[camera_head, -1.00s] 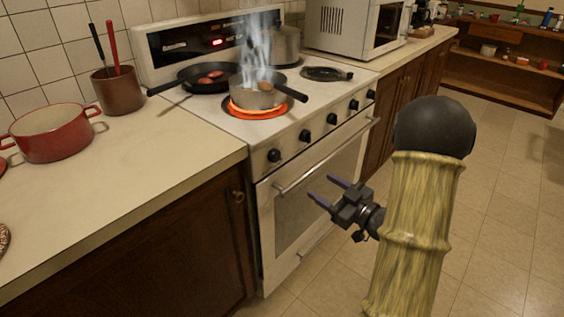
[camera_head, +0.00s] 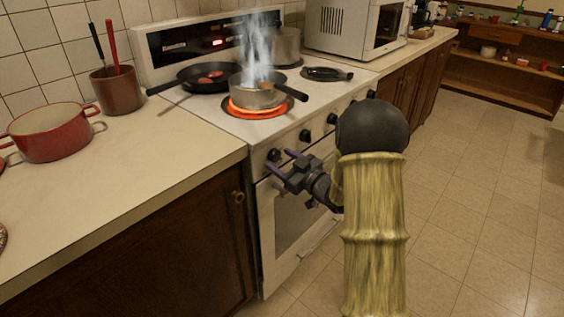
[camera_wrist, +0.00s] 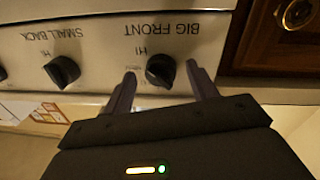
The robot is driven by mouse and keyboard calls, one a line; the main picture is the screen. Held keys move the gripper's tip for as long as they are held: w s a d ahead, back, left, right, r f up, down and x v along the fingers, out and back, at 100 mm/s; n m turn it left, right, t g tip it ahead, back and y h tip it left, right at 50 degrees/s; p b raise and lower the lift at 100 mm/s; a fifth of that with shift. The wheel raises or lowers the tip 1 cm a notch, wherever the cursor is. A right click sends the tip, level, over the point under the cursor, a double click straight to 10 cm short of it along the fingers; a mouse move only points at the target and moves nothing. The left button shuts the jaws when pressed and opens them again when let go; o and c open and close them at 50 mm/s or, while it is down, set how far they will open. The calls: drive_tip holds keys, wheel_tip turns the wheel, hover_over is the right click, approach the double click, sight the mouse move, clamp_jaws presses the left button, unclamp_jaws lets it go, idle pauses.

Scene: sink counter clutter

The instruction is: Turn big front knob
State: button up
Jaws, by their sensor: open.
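The big front knob (camera_wrist: 160,69) is a black stove knob under the upside-down label "BIG FRONT" in the wrist view. In the head view it is the leftmost knob (camera_head: 274,155) on the stove's front panel. My gripper (camera_head: 279,161) is at the front panel, close to this knob. In the wrist view its open fingers (camera_wrist: 161,72) stand on either side of the knob, with visible gaps; contact cannot be told. The small back knob (camera_wrist: 62,71) sits to the left in the wrist view, outside the fingers.
A smoking pot (camera_head: 257,97) stands on the glowing front burner (camera_head: 250,112). A frying pan (camera_head: 190,80) is behind it. The oven door handle (camera_head: 268,192) runs below the knobs. A red pot (camera_head: 50,140) stands on the left counter. The floor (camera_head: 470,210) at right is clear.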

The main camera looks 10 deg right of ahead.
drive_tip(key=shift+w+a, duration=0.1)
drive_tip(key=shift+w, duration=0.1)
drive_tip(key=shift+c, duration=0.2)
drive_tip(key=c, duration=1)
drive_tip(key=shift+o, duration=0.2)
